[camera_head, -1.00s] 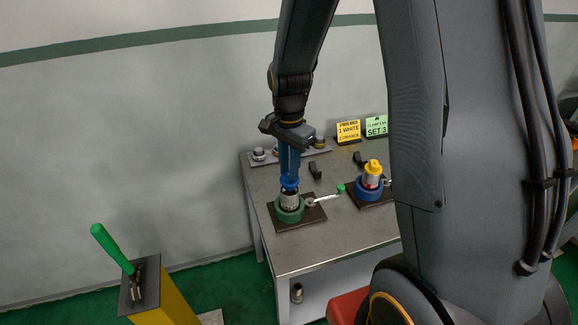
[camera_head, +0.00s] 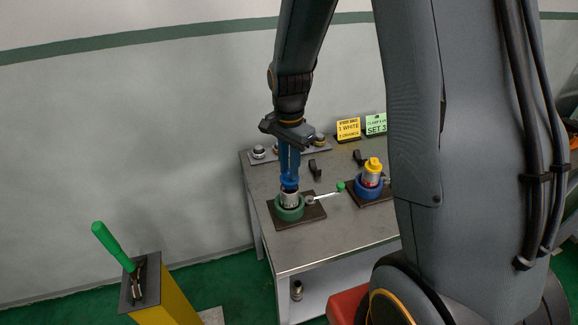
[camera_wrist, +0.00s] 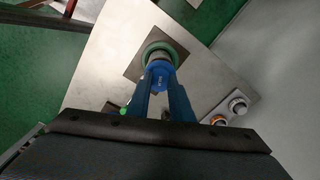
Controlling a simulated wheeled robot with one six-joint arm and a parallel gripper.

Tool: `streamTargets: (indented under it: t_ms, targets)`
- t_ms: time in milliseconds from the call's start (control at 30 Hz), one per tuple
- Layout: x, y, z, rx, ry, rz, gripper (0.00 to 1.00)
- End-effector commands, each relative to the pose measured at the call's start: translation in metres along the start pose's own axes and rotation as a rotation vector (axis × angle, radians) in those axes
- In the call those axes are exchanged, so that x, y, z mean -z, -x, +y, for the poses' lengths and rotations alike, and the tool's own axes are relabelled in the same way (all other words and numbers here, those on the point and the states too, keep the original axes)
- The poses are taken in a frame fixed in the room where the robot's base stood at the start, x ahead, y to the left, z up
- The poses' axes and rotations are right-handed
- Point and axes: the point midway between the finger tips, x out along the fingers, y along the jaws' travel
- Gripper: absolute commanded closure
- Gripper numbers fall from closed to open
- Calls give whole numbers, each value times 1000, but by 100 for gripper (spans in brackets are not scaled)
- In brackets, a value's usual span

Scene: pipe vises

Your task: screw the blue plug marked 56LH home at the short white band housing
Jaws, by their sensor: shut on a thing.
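My gripper (camera_head: 290,176) points down over the bench and is shut on a blue plug (camera_head: 289,184). The plug also shows between the blue fingers in the wrist view (camera_wrist: 159,70); its marking is too small to read. The plug sits at the top of a silver housing (camera_head: 290,198), in line with it; I cannot tell how deep it is in the thread. The housing stands upright in a green round vise (camera_head: 291,214) on a dark plate. I cannot make out a band colour on this housing.
A blue vise (camera_head: 367,189) to the right holds a housing with a yellow plug (camera_head: 373,165). A lever with a green knob (camera_head: 341,187) lies between. A rack of fittings (camera_head: 259,153) and yellow (camera_head: 348,130) and green (camera_head: 376,125) signs stand behind. The bench front is clear.

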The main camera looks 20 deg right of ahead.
Motion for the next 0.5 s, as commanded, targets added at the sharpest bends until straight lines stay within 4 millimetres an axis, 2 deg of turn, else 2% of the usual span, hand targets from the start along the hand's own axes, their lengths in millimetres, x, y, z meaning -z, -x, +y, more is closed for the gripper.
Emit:
streamTargets:
  t_ms: [500]
  targets:
    - [0,-10,0,0,0,0,100]
